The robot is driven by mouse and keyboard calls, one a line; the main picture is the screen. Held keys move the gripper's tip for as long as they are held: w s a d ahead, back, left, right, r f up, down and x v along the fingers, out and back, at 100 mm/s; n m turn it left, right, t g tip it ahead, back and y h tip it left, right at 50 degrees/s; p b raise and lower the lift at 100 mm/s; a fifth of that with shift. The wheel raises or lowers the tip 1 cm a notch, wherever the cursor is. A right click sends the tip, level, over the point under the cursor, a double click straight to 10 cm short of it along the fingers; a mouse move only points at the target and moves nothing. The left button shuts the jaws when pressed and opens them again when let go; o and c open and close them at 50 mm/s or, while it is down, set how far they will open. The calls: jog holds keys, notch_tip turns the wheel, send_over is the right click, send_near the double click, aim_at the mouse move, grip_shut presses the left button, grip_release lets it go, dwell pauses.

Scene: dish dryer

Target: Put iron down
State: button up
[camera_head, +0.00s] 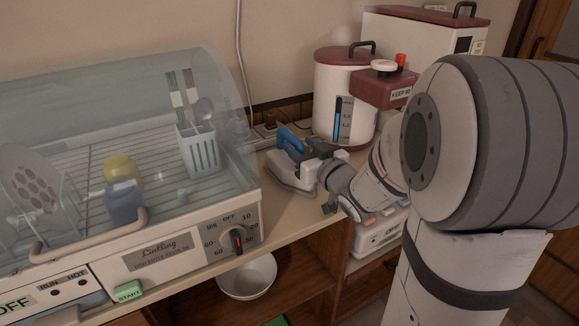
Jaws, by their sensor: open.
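The iron (291,179) has a blue handle and a pale body. It is on the counter to the right of the dish dryer, and its soleplate appears to rest on the surface. My gripper (309,158) is at the right side of the iron, close to the blue handle. It is open. The fingertips are small and partly hidden, so I cannot tell whether they still touch the handle. My arm covers part of the counter to the right of the iron.
The dish dryer (160,262) with a clear cover fills the left; it holds cups, a plate and a cutlery basket. A white water dispenser (338,95) with a dark red lid stands behind the iron. A bowl (247,277) sits on the shelf below. Free counter (268,212) lies in front.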

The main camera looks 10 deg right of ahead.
aim_at(292, 140)
jog(key=x, duration=0.4)
jog(key=shift+w+a+f, duration=0.1)
jog(key=shift+a, duration=0.15)
jog(key=shift+c, duration=0.3)
grip_shut()
dwell(0.7)
